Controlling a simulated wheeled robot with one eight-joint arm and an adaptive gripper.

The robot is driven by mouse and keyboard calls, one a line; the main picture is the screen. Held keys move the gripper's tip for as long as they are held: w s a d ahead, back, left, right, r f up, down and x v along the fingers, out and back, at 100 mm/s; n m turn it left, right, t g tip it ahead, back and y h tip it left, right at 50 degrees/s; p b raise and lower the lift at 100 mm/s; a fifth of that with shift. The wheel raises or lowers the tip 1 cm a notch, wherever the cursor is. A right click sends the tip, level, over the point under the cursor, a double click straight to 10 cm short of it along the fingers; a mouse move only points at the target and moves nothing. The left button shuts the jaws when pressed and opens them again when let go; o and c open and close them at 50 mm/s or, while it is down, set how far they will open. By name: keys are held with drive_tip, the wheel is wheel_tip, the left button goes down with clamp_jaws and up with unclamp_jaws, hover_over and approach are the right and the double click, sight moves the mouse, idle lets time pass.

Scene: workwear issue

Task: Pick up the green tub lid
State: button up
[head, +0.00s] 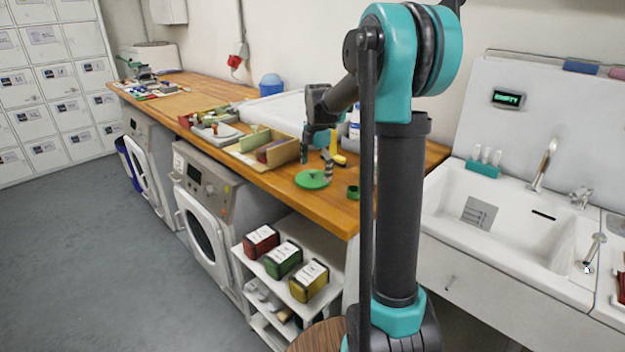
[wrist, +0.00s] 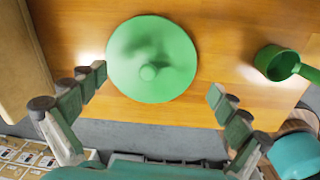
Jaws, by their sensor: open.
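The green tub lid (head: 311,180) is a round disc with a small raised knob in its middle. It lies flat on the wooden counter near the front edge. In the wrist view the lid (wrist: 150,50) sits at top centre, knob facing me. My gripper (head: 316,168) is over the lid, pointing down. In the wrist view my gripper (wrist: 157,83) is open and empty, one finger to each side of the lid's lower part. I cannot tell how high the fingertips are above the counter. No finger visibly grips the lid.
A small green cup with a handle (wrist: 268,62) stands right of the lid. A tan open box (head: 262,148) stands to the left. The wooden counter (head: 345,213) ends just in front of the lid. A sink (head: 510,225) is at the right.

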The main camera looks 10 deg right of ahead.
drive_tip(key=shift+f, duration=0.9)
drive_tip(key=c, duration=1.3)
